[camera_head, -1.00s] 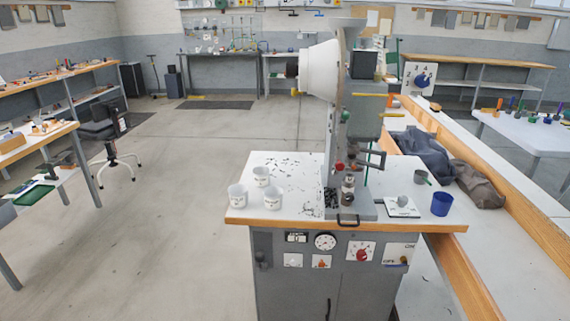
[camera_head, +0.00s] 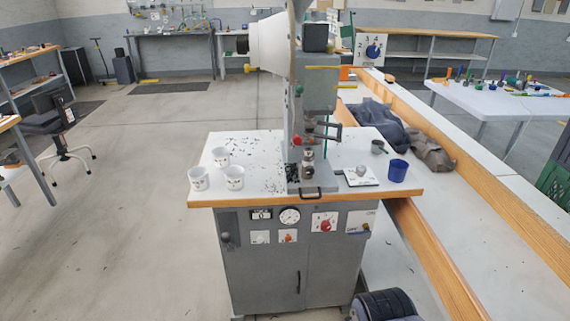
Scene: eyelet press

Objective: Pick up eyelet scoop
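A small dark grey-green cup with a short handle (camera_head: 379,147), which looks like the eyelet scoop, sits on the right side of the press's white tabletop (camera_head: 345,150). It is behind a blue cup (camera_head: 398,170) and to the right of a small white scale (camera_head: 361,177) with a round grey thing on it. The scoop is small in the picture and its contents cannot be made out. Nothing holds it. My gripper is not in view.
The tall eyelet press (camera_head: 319,90) stands mid-table, left of the scoop. Several white cups (camera_head: 234,178) and scattered dark bits lie on the left. A wood-edged bench (camera_head: 440,240) with dark cloths (camera_head: 432,153) adjoins on the right. Floor (camera_head: 120,230) at left is clear.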

